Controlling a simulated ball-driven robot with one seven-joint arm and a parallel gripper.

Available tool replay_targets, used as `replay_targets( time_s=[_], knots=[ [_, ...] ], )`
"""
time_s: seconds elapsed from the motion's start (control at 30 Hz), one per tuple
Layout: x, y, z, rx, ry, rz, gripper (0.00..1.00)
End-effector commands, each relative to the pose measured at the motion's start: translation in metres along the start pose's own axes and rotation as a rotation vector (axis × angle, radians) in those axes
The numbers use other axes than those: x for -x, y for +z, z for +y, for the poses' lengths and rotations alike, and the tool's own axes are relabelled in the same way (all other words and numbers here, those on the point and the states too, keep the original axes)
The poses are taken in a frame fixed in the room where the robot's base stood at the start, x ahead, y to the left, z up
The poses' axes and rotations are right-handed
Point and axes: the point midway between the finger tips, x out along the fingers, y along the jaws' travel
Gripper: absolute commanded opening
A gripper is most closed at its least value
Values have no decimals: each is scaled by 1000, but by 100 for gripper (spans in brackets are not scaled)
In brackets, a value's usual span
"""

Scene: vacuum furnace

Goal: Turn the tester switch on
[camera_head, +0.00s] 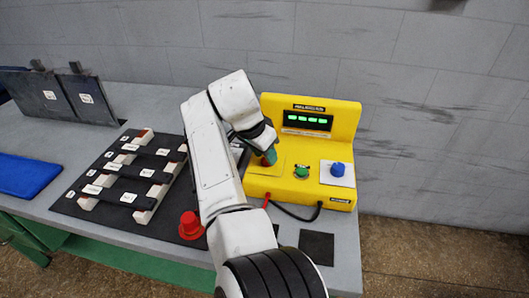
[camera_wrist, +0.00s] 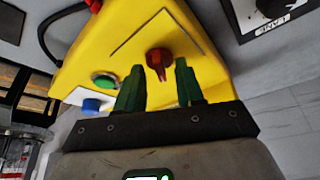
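The yellow tester (camera_head: 345,115) stands on the table with a lit green display (camera_head: 307,121). Its red switch knob (camera_wrist: 158,62) shows in the wrist view on the sloped front, beside a green button (camera_wrist: 104,81) and a blue knob (camera_wrist: 92,105). My gripper (camera_wrist: 159,78) has its two green fingers apart, one on each side of the red knob's lower part. I cannot tell whether they touch it. In the head view my arm and gripper (camera_head: 268,157) cover most of the knob, at the left of the green button (camera_head: 302,171) and blue knob (camera_head: 338,169).
Red and black leads (camera_head: 295,214) loop at the tester's front. A red cap-like piece (camera_head: 190,226) and a black mat (camera_head: 68,204) with dark labelled bars lie left of my arm. A blue pad (camera_head: 28,175) is at far left. A grey wall stands behind.

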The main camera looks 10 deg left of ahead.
Motion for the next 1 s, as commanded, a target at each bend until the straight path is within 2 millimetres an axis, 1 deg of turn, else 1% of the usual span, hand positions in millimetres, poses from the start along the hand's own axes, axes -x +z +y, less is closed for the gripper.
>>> replay_targets(
  time_s=[0.17, 0.4, 0.53, 0.7, 1.0],
  knots=[
    [25, 0, -1, 0, -5, 3, 37],
    [72, 0, -1, 0, -5, 3, 37],
    [90, 0, -1, 0, -4, 2, 37],
    [103, 0, -1, -1, -2, 1, 37],
    [105, 0, 0, 0, -1, 0, 37]
  ],
)
